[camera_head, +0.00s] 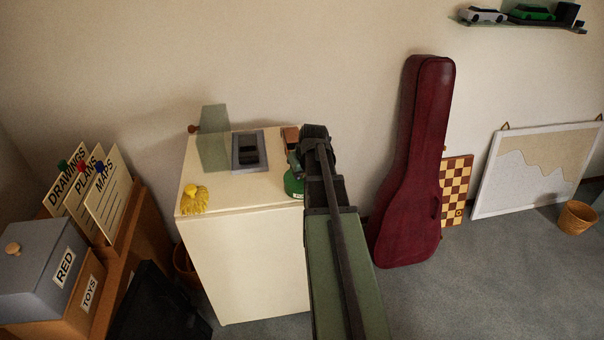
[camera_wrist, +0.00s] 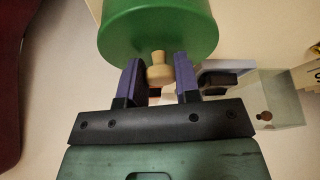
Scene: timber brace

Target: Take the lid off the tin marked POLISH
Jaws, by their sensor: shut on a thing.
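A green round tin (camera_head: 293,184) stands near the right edge of the cream cabinet top, partly hidden by my arm. Its label is too small to read in the head view. In the wrist view a green round body (camera_wrist: 158,28) fills the top, with a pale wooden knob (camera_wrist: 159,77) in front of it. My gripper (camera_wrist: 158,65) has its two purple fingers on either side of this knob and is shut on it. I cannot tell whether the lid sits on the tin or is apart from it.
The cream cabinet (camera_head: 245,260) also bears yellow gloves (camera_head: 194,200), a grey block with a dark recess (camera_head: 236,160), a greenish see-through box (camera_head: 213,140) and a brown block (camera_head: 289,137). A dark red instrument case (camera_head: 412,180) stands to the right, close to my arm.

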